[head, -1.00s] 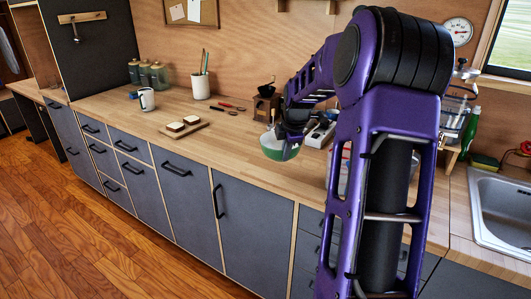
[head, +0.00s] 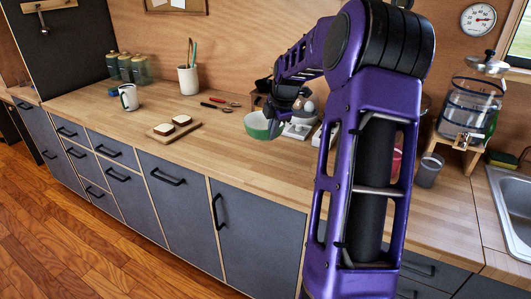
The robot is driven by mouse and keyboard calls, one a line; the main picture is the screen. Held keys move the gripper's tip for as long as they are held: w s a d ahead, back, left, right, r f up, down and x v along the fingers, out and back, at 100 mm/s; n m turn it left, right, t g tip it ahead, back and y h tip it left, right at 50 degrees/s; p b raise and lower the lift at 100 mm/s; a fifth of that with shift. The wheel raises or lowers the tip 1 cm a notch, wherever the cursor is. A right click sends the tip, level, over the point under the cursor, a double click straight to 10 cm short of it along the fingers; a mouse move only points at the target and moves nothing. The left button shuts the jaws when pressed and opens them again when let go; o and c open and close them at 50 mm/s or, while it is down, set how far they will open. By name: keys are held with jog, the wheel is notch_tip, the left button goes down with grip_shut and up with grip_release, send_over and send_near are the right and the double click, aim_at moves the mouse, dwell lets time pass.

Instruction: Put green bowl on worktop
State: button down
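The green bowl (head: 257,127), pale inside, is at the far middle of the wooden worktop (head: 232,160), in front of the coffee grinder. My gripper (head: 275,119) is at the bowl's right side and appears shut on its rim; the fingertips are small and partly hidden. The bowl looks roughly upright. I cannot tell whether its base touches the worktop or hangs just above it.
A cutting board with bread (head: 174,128), a mug (head: 128,97) and a utensil pot (head: 189,80) stand to the left. A white scale-like object (head: 299,131) is just right of the bowl. A drink dispenser (head: 468,108) and sink (head: 512,200) are right. The worktop's front is clear.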

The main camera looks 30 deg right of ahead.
notch_tip(320, 180, down, 9)
jog(key=shift+s+b, duration=0.1)
jog(key=shift+b, duration=0.25)
jog(key=shift+f, duration=0.15)
jog(key=c, duration=1.1)
grip_release()
jog(key=shift+o, duration=0.2)
jog(key=p+v, duration=0.1)
jog(key=v, duration=1.1)
